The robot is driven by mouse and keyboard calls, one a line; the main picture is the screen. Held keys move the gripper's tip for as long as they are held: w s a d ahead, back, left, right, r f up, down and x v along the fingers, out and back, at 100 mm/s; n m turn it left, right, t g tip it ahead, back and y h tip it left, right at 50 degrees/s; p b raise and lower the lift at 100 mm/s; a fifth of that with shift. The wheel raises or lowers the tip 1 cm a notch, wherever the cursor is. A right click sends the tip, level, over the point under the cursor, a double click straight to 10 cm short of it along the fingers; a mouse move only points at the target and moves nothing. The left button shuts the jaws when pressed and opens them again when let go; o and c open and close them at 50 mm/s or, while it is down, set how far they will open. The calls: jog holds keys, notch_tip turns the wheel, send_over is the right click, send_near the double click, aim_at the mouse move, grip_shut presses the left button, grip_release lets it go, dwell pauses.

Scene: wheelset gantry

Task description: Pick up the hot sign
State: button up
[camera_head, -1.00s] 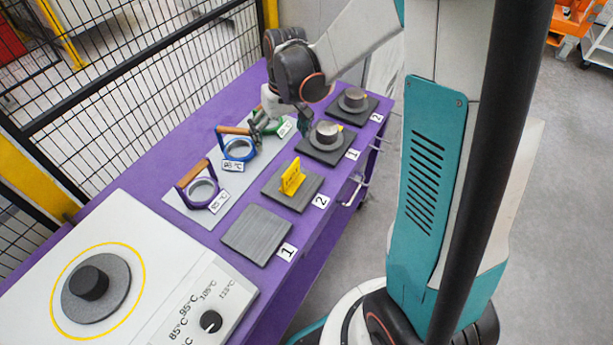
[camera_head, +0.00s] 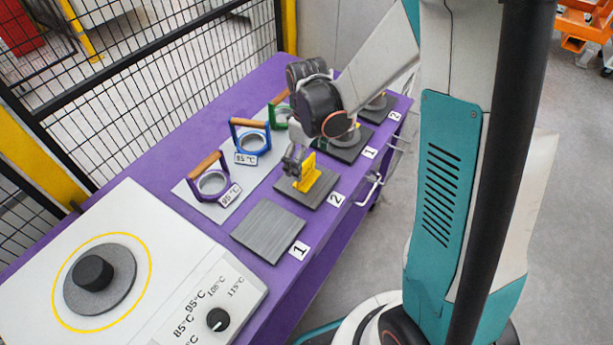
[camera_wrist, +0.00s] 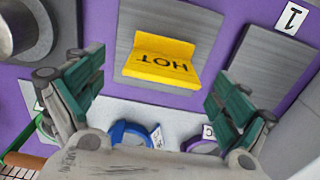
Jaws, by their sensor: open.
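The yellow hot sign (camera_head: 307,175) stands on a dark grey square plate (camera_head: 322,190) beside the label 2. In the wrist view the sign (camera_wrist: 161,57) reads HOT, upside down, and lies ahead of and between my fingers. My gripper (camera_wrist: 160,92) is open, with its two green-padded fingers spread wide on either side and nothing between them. In the head view my gripper (camera_head: 293,162) is right by the left side of the sign and partly overlaps it. I cannot tell from these views whether it touches the sign.
An empty grey plate (camera_head: 268,231) lies by label 1. Purple (camera_head: 208,180), blue (camera_head: 250,140) and green ring holders with wooden handles stand on a pale strip behind. Metal weights sit on plates farther along. A white heater unit (camera_head: 160,270) fills the near end of the purple table.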

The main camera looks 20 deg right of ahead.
aim_at(306, 178)
notch_tip(306, 178, down, 6)
jog(key=b, duration=0.2)
jog(key=shift+s+a+r+b, duration=0.1)
jog(key=shift+a+r+b, duration=0.05)
jog(key=shift+b, duration=0.25)
jog(key=shift+r, duration=0.1)
jog(key=c, duration=1.3)
